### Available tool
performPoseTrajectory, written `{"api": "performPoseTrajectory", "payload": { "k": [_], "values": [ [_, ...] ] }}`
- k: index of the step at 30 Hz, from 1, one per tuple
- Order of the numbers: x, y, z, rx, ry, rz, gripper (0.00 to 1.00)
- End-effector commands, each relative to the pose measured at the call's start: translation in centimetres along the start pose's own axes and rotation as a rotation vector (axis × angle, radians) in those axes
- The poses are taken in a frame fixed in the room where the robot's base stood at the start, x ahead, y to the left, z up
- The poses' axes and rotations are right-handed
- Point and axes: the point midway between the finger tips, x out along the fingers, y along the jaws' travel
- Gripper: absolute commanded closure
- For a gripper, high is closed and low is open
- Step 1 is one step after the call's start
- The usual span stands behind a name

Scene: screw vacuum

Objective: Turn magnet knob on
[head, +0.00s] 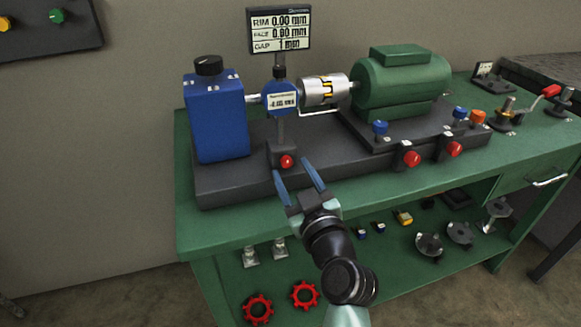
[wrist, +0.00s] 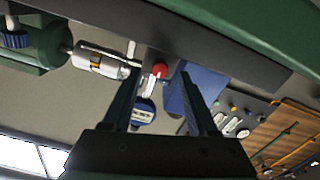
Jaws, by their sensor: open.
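The magnet knob is a red round knob (head: 287,161) on the front of a dark magnetic base block (head: 275,153). The base carries a stem with a blue dial indicator (head: 280,97). My gripper (head: 292,167) is open, its two blue fingers pointing at the knob. In the wrist view the red knob (wrist: 160,69) shows between the fingertips of my gripper (wrist: 159,74), with space on both sides. I cannot tell whether the fingers reach around it or stop just short. The blue dial (wrist: 144,111) also shows there.
A blue box (head: 220,125) with a black knob stands left of the indicator. A silver coupling (head: 325,89) and a green motor (head: 402,82) are to the right. Other red knobs (head: 411,159) sit along the front of the dark baseplate (head: 230,183). A display (head: 279,31) is above.

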Motion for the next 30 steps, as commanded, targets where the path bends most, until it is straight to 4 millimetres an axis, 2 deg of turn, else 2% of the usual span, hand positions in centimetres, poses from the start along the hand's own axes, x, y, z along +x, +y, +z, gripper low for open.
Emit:
{"api": "performPoseTrajectory", "payload": {
  "k": [6,15,17,25,30],
  "values": [
    [1.7,0.0,0.0,0.0,0.0,-0.001,0.41],
    [1.8,0.0,0.0,0.0,-0.001,0.0,0.41],
    [1.8,0.0,0.0,0.0,-0.001,0.0,0.5],
    [1.8,0.0,0.0,0.0,-0.001,0.0,0.99],
    [1.8,0.0,0.0,0.0,-0.001,0.0,1.0]
  ]
}}
